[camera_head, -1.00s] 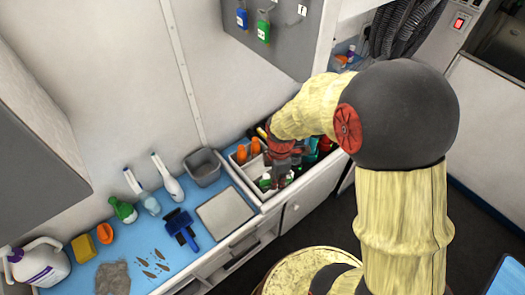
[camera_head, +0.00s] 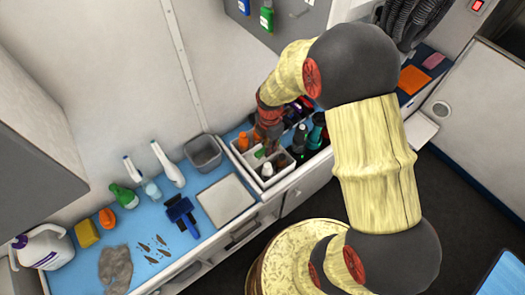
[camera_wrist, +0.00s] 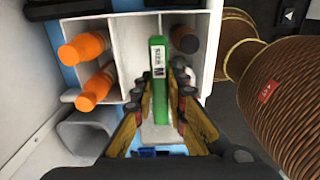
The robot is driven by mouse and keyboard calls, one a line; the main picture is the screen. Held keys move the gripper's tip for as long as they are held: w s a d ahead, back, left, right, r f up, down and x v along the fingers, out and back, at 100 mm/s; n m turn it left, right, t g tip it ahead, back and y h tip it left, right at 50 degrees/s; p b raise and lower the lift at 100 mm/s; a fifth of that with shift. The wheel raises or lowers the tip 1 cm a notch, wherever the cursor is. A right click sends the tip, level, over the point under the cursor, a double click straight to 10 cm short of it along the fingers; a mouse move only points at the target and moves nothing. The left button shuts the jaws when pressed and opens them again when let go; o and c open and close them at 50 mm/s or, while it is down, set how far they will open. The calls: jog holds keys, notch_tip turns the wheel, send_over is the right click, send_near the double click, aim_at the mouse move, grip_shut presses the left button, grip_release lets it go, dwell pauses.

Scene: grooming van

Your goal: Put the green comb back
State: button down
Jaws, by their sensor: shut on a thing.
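The comb points over a compartment of the white divided organizer (camera_wrist: 127,55). I cannot tell how far its end is down inside. In the head view my gripper (camera_head: 266,138) is over the organizer (camera_head: 284,173), and a bit of green shows just below it. My arm hides part of the organizer's back.
A grey bin (camera_head: 204,153) and a pale square mat (camera_head: 226,199) are beside the organizer.

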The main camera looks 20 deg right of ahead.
jog(key=w+f, duration=0.2)
jog(key=f, duration=0.1)
jog(key=w+a+f, duration=0.1)
jog(key=shift+w+f, duration=0.25)
jog(key=shift+f, duration=1.5)
jog(key=shift+f+b, duration=0.1)
jog(key=shift+b, duration=0.2)
jog(key=shift+f, duration=0.1)
jog(key=c, duration=2.1)
grip_release()
jog(key=shift+o, duration=0.2)
notch_tip(320, 180, up, 8)
jog(key=shift+p, duration=0.35)
jog(key=shift+d+f, duration=0.1)
